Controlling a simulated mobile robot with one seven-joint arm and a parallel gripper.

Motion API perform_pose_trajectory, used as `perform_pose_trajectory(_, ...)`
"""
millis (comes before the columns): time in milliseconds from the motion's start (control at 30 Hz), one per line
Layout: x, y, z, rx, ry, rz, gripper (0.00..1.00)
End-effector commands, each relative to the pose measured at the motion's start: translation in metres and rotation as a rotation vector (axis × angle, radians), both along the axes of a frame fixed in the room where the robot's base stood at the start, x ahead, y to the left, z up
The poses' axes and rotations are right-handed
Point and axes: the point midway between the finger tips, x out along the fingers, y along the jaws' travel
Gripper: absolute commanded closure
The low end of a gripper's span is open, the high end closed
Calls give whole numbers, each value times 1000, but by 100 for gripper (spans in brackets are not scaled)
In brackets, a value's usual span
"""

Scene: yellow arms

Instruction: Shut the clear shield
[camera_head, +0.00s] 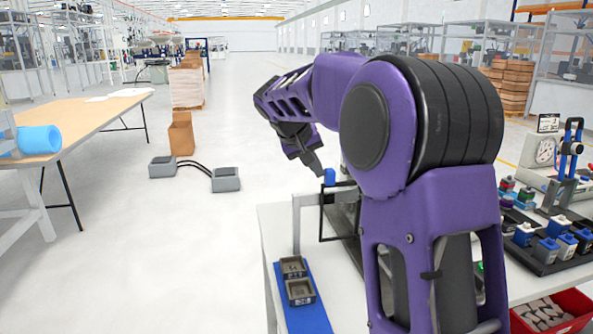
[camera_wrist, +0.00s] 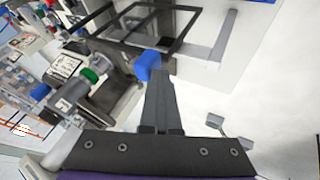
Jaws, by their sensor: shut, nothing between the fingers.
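The clear shield shows in the head view as a thin black frame (camera_head: 321,213) standing up from the white table, largely hidden behind my arm. A blue knob (camera_head: 329,177) sits at its upper edge. In the wrist view the black frame (camera_wrist: 178,47) spans the top middle, with the blue knob (camera_wrist: 148,65) at its near side. My gripper (camera_head: 316,172) is shut and empty, pointing down just left of the knob. In the wrist view its fingertips (camera_wrist: 160,74) are right beside the knob; I cannot tell whether they touch it.
A light-grey post (camera_head: 296,225) stands left of the frame. A blue strip with two grey trays (camera_head: 300,291) lies at the table's near left. Racks of small blue and white parts (camera_head: 548,247) and a red bin (camera_head: 572,302) are at right.

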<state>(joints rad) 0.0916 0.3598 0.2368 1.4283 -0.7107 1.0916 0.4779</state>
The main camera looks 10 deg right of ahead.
Motion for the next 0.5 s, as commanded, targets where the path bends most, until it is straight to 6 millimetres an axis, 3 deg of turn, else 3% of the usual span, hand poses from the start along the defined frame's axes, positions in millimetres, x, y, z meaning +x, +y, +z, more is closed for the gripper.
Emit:
perform_pose_trajectory(33,-1,-18,1,-1,1,-9,100)
perform_pose_trajectory(200,-1,-61,2,-1,1,-7,100)
perform_pose_trajectory(500,0,-112,1,-1,1,-3,100)
